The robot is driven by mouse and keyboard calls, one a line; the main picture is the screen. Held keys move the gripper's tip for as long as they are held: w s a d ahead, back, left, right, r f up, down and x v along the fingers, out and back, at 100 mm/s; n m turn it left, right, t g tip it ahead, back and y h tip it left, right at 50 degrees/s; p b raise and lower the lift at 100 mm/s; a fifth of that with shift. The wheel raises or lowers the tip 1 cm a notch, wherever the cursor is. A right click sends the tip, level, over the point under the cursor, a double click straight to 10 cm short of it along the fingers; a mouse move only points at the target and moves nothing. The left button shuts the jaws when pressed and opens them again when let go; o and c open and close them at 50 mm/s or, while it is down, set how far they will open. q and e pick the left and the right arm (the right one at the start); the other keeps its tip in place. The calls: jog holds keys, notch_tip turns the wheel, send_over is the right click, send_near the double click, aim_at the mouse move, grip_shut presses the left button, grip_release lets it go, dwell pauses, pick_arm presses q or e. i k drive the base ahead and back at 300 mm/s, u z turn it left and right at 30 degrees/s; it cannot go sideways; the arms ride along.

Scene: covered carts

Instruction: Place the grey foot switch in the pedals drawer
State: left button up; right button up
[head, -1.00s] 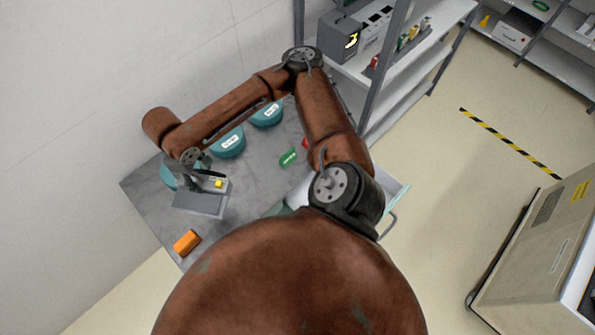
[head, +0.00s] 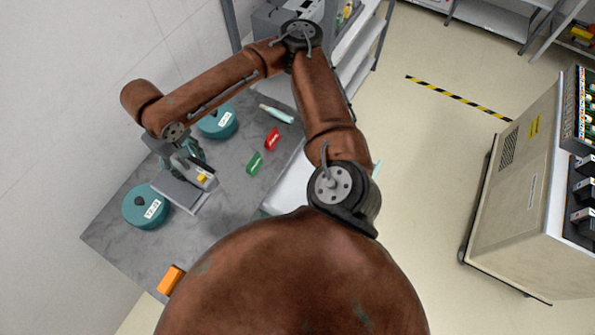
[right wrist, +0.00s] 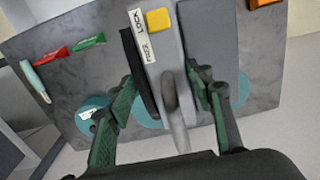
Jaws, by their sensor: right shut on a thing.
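The grey foot switch (head: 178,190) shows in the head view as a grey flat body with a yellow button, over the table near a teal disc. In the right wrist view the grey foot switch (right wrist: 207,42) has a LOCK/FREE label, and my right gripper (right wrist: 163,85) is shut on it, fingers on either side. My right gripper (head: 187,158) also shows in the head view. I cannot tell how far the switch is above the table. A pale drawer with a teal edge (head: 290,190) is partly hidden by my right arm; no label is readable. My left gripper is out of view.
The grey table (head: 115,235) bears teal discs (head: 147,207), a green block (head: 254,164), a red block (head: 271,139), a pale teal bottle-like thing (head: 277,114) and an orange block (head: 171,280). A shelf stands behind, a beige cart (head: 505,200) at right.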

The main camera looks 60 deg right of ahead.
aim_at(306, 193)
jog(key=i, duration=0.15)
jog(key=z, duration=1.3)
